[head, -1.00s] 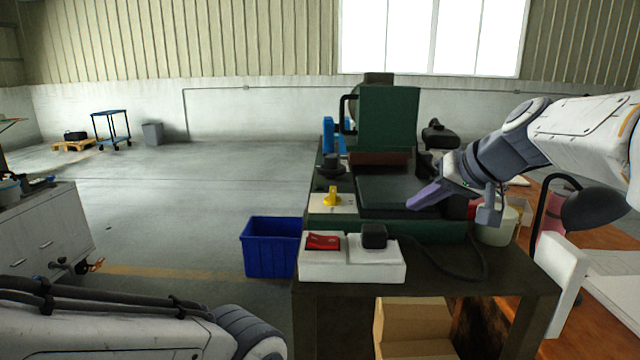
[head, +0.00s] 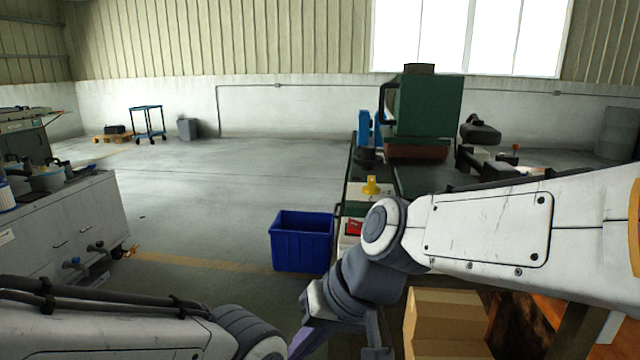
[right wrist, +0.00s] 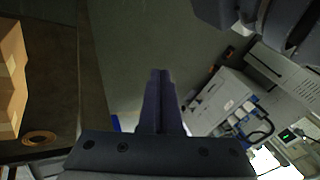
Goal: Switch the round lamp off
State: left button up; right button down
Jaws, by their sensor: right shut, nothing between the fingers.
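The red rocker switch (head: 354,227) sits on a white box at the near end of the bench, partly hidden by my right arm. A yellow knob (head: 371,187) stands on a pale plate behind it. No lamp that I can surely call the round one shows now; my right arm covers much of the bench. My right gripper (head: 302,343) points down at the bottom of the head view, left of the bench's near end. Its fingers show shut and empty in the right wrist view (right wrist: 160,74). My left gripper is out of view.
A blue bin (head: 301,241) stands on the floor left of the bench. A green machine (head: 428,105) stands at the bench's far end. A cardboard box (head: 446,322) is below my right arm. A grey cabinet (head: 70,225) is at the left. Open floor lies between.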

jog(key=s+d+f+n+g+h+p, duration=0.1)
jog(key=s+d+f+n+h, duration=0.1)
jog(key=s+d+f+n, duration=0.3)
jog(key=s+d+f+g+h+p, duration=0.1)
jog(key=s+d+h+p, duration=0.15)
jog(key=s, duration=0.45)
notch_tip(320, 180, up, 18)
jog(key=p, duration=1.7)
jog(key=shift+w+a, duration=0.35)
jog(key=shift+f, duration=0.1)
